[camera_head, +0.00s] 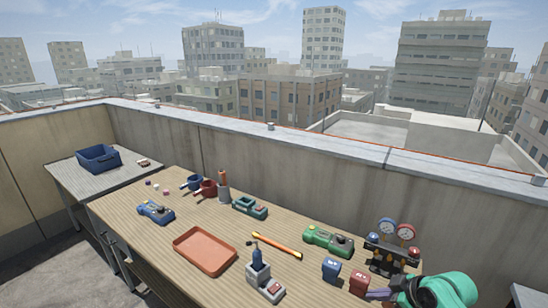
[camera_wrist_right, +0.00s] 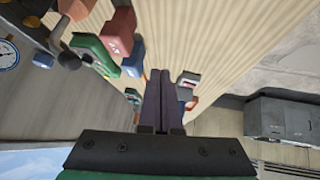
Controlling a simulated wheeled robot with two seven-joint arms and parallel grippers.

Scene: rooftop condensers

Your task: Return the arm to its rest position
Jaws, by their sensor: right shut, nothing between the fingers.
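My right gripper (camera_head: 374,295), with a green body and dark purplish fingers, is at the lower right in the head view. It is low beside the red box (camera_head: 359,283) and the gauge manifold (camera_head: 391,246); I cannot tell whether it touches either. In the right wrist view the fingers (camera_wrist_right: 159,74) are together and empty, pointing out over the wooden table (camera_wrist_right: 210,50). The red box (camera_wrist_right: 119,32) and the gauge manifold's dial (camera_wrist_right: 8,54) show left of them. My left gripper is in neither view.
The wooden table (camera_head: 175,243) holds a red tray (camera_head: 204,251), a grey device (camera_head: 258,270), an orange stick (camera_head: 277,246), a green tool (camera_head: 328,240) and a blue box (camera_head: 331,269). A concrete wall (camera_head: 290,175) runs behind. A blue bin (camera_head: 98,158) stands on a side table at left.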

